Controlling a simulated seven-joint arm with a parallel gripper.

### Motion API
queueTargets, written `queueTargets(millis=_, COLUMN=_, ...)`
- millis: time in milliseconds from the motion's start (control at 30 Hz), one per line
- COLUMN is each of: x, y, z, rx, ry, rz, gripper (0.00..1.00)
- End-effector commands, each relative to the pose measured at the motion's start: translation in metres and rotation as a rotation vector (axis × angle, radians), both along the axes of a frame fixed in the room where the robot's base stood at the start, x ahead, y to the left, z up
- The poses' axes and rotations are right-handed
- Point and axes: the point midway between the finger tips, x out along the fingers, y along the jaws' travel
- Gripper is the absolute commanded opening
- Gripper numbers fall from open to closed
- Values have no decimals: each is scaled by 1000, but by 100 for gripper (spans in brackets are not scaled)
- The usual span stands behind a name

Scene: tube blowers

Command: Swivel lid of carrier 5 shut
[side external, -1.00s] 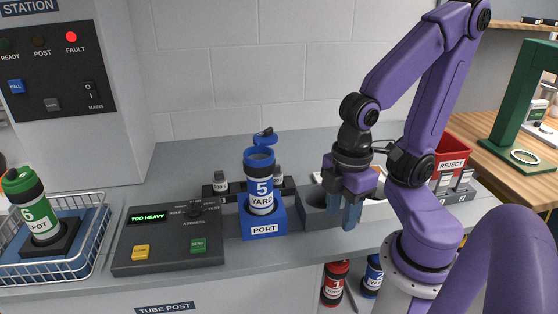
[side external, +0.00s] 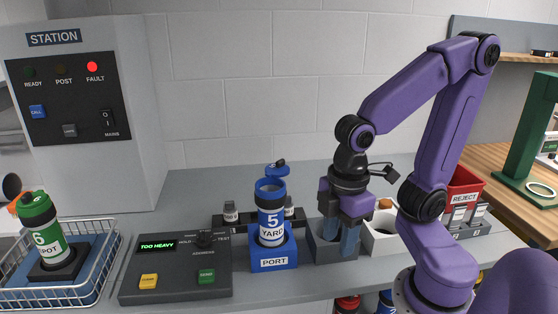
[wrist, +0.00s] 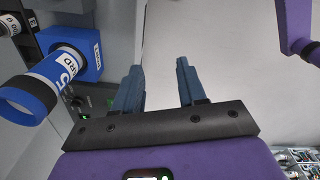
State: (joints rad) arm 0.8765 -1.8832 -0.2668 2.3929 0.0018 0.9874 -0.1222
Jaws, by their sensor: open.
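Carrier 5 (side external: 271,212) is a blue tube with a white band reading 5 YARD. It stands upright in the blue PORT block (side external: 273,262). Its blue lid (side external: 277,168) is swung up off the mouth, toward the back, so the top is open. In the wrist view carrier 5 (wrist: 42,82) lies at the left with its open mouth toward the camera; I cannot make out the lid there. My gripper (side external: 349,242) is open and empty, to the right of carrier 5, in front of or over a grey block. Both fingers (wrist: 160,72) are apart in the wrist view.
The grey console (side external: 176,275) reads TOO HEAVY, left of the port. A wire basket (side external: 95,270) holds green carrier 6 (side external: 45,227). Small dark-capped items (side external: 231,212) stand behind carrier 5. A white bin (side external: 380,245) and red REJECT bin (side external: 463,186) are to the right.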

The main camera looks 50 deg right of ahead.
Motion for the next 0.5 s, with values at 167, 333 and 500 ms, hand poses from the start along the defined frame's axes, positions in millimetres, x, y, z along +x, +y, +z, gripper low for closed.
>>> queueTargets(millis=167, x=61, y=9, z=40, rx=-5, ry=-5, rz=52, gripper=41)
queueTargets(millis=333, x=118, y=-2, z=79, rx=-13, ry=-4, rz=114, gripper=41)
queueTargets(millis=500, x=169, y=-29, z=117, rx=-20, ry=-2, rz=176, gripper=41)
